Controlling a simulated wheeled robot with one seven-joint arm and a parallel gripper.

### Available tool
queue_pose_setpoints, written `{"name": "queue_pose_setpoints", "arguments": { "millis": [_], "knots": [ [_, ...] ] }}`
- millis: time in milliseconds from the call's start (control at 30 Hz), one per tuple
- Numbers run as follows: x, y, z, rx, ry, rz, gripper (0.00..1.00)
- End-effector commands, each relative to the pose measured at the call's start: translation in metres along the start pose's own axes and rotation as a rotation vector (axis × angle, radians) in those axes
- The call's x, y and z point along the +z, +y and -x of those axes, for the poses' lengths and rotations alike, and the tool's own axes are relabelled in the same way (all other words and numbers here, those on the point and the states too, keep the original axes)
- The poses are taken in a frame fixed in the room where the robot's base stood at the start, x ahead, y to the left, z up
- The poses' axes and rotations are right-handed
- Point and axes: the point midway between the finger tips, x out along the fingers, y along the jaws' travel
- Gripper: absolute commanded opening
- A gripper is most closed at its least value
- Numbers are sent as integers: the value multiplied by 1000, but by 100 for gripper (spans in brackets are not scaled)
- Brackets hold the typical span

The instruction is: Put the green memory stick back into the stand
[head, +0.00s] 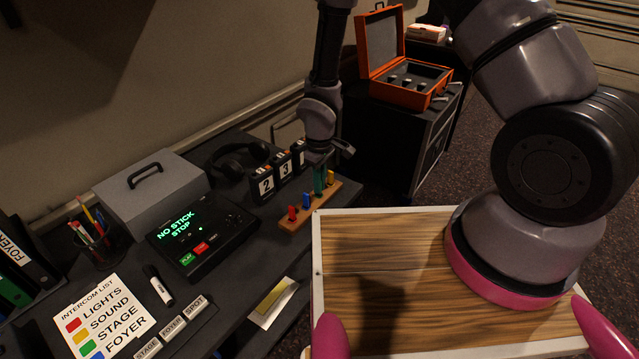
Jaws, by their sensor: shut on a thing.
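The green memory stick (319,182) hangs upright under my gripper (319,160), which is shut on it. The wooden stand (298,222) lies at the right edge of the desk, with a red stick (292,213), a blue stick (306,200) and a yellow stick (330,177) standing in it. The green stick is in line with the row, between blue and yellow. Its lower end is close to the stand's top; I cannot tell whether it is in a slot or just above it.
Numbered flip blocks (264,184) and headphones (238,160) stand just left of the stand. The player (203,235) shows "NO STICK STOP". An orange case (402,95) sits open on a black cabinet (425,140) behind. A paper card (273,303) lies at the desk's front edge.

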Motion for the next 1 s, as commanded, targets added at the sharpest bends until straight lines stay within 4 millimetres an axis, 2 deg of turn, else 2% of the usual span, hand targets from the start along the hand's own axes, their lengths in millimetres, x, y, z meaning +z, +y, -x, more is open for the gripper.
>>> {"name": "queue_pose_setpoints", "arguments": {
  "millis": [1000],
  "knots": [
    [0,0,-9,0,0,-1,0]
  ]
}}
